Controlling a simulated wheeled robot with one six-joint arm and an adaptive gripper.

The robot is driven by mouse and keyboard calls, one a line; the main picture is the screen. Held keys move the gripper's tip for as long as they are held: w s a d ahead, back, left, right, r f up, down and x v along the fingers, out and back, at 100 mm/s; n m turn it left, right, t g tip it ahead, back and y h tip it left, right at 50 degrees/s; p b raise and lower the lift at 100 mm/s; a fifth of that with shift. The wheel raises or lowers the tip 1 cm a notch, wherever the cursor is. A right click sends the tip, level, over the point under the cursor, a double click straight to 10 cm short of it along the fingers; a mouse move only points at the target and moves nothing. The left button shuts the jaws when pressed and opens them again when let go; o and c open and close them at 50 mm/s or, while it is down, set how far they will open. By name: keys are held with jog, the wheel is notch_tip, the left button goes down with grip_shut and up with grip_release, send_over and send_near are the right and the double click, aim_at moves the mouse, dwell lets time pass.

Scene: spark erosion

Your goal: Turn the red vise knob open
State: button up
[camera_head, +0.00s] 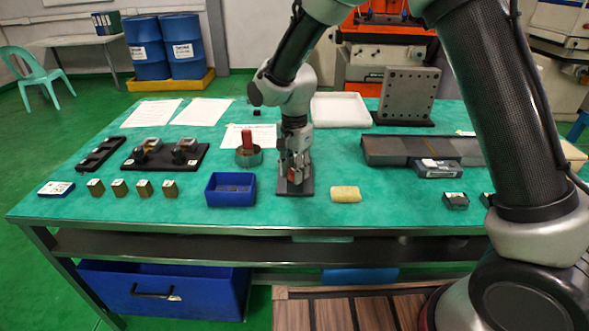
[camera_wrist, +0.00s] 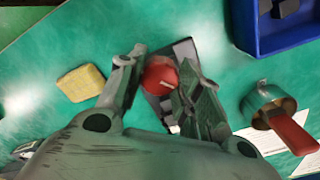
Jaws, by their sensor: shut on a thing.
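The red vise knob (camera_wrist: 160,75) shows between my gripper's fingers in the wrist view. In the head view the red knob (camera_head: 293,176) is a small patch of red, largely covered by my gripper (camera_head: 293,164). The vise's dark base (camera_head: 306,187) lies flat on the green table near its front edge. My gripper (camera_wrist: 157,90) points down over the vise and is shut on the red knob, a finger on either side. Most of the vise body is hidden behind the fingers.
A blue bin (camera_head: 231,190) stands left of the vise, and a yellow sponge (camera_head: 345,194) lies to its right. A metal cup with a red handle (camera_head: 248,157) stands behind left. Several brass blocks (camera_head: 144,188) stand further left. A white tray (camera_head: 340,110) is behind.

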jog(key=n, duration=1.3)
jog(key=shift+d+n, duration=0.1)
jog(key=shift+n, duration=0.3)
jog(key=n, duration=1.3)
jog(key=shift+w+n, duration=0.1)
jog(key=shift+n, duration=0.3)
jog(key=o, duration=1)
jog(key=shift+o, duration=0.2)
